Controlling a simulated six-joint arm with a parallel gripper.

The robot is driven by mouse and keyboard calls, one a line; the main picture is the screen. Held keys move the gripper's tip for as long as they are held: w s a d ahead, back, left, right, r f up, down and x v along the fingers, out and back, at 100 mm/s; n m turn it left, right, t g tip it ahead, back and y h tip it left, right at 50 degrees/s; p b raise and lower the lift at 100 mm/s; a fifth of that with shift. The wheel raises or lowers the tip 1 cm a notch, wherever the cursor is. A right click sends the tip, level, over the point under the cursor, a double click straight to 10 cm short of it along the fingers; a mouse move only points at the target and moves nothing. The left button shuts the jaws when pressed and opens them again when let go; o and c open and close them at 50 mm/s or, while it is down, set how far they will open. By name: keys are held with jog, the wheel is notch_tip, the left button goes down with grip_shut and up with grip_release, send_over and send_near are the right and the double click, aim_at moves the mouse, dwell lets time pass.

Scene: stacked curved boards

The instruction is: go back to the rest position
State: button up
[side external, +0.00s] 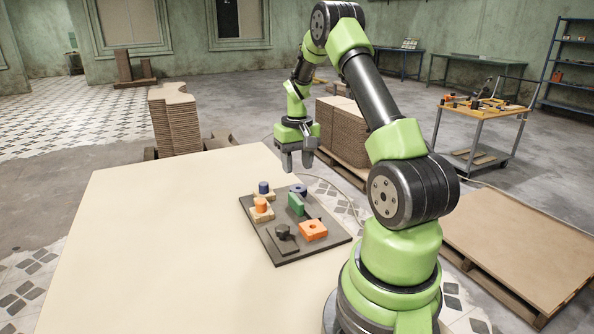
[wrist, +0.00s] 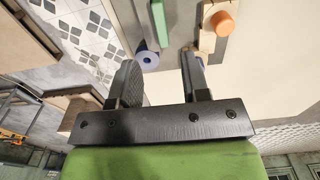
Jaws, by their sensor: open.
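My gripper (side external: 297,162) hangs above the far right corner of the cream table (side external: 150,240), beyond the dark board (side external: 270,254). It is open and empty, with its two fingers apart in the wrist view (wrist: 160,75). The board carries an orange cylinder on a wooden block (side external: 261,206), a blue piece on wood (side external: 264,188), a blue ring (side external: 299,190), a green block (side external: 296,204), an orange square with a hole (side external: 313,230) and a black knob piece (side external: 283,234). The blue ring (wrist: 149,58) and orange cylinder (wrist: 222,23) also show in the wrist view.
Stacked curved boards (side external: 175,120) stand behind the table, and another stack (side external: 342,130) sits on a pallet behind my gripper. The left part of the table is bare.

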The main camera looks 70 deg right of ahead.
dwell(0.3)
jog(key=w+a+r+n+t, duration=0.2)
jog(key=w+a+r+t, duration=0.1)
jog(key=a+r, duration=1.15)
jog(key=s+a+r+n+t+y, duration=0.2)
jog(key=s+a+r+n+t, duration=0.1)
jog(key=s+a, duration=0.9)
jog(key=a+t, duration=0.1)
jog(key=a, duration=0.2)
jog(key=shift+a+r, duration=0.3)
jog(key=shift+r, duration=0.1)
